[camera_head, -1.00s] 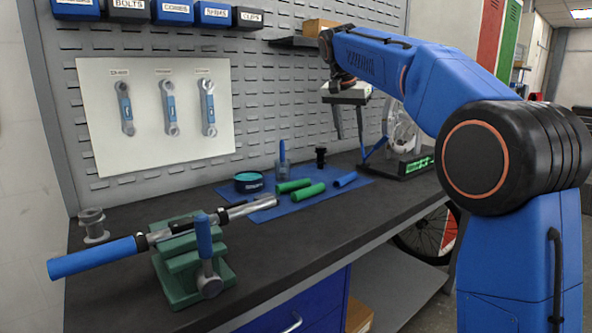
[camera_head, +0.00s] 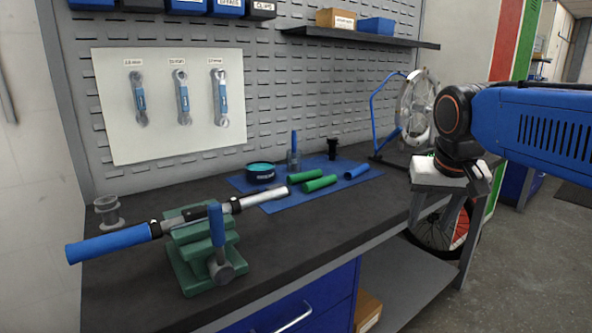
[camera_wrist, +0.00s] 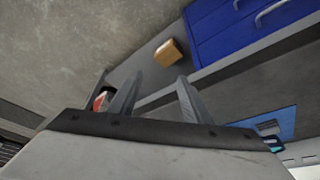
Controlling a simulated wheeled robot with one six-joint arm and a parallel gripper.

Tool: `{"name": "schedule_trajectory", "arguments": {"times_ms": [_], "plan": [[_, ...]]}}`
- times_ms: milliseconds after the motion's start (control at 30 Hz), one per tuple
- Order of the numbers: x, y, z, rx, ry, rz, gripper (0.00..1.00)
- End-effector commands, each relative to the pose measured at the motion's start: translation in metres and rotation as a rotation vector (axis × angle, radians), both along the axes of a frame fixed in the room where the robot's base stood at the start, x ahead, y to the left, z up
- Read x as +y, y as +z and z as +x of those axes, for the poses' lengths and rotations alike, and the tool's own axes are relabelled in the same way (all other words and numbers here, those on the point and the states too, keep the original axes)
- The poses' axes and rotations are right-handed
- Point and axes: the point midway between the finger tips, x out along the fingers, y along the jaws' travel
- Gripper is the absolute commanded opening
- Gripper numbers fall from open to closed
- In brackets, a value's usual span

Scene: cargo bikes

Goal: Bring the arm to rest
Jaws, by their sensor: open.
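My gripper (camera_head: 440,218) hangs at the right of the head view, in front of the bench's right end, with its fingers pointing down. In the wrist view its two fingers (camera_wrist: 155,98) stand apart with nothing between them. Beyond them, the wrist view shows the floor, the lower shelf and the blue drawers. My blue arm reaches in from the right edge of the head view.
The dark workbench (camera_head: 265,238) holds a green vise (camera_head: 205,262) with a blue-handled bar. A blue mat (camera_head: 278,207) carries green grips (camera_head: 319,183) and a tin (camera_head: 261,171). A wheel stand (camera_head: 415,105) is behind my gripper. Open floor (camera_head: 530,260) lies to the right.

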Motion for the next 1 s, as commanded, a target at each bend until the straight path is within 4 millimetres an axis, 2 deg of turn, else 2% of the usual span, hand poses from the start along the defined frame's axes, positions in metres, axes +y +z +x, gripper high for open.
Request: {"name": "schedule_trajectory", "arguments": {"times_ms": [33,300,500,600,700,1000], "plan": [[-0.003,-0.013,-0.018,-0.002,0.014,0.001,0.44],[-0.008,-0.092,-0.1,-0.025,0.113,0.0,0.44],[-0.009,-0.145,-0.144,-0.039,0.168,-0.003,0.44],[-0.009,-0.161,-0.157,-0.043,0.184,-0.005,0.44],[-0.009,-0.169,-0.163,-0.047,0.192,-0.007,0.44],[-0.009,-0.171,-0.164,-0.047,0.195,-0.007,0.44]]}}
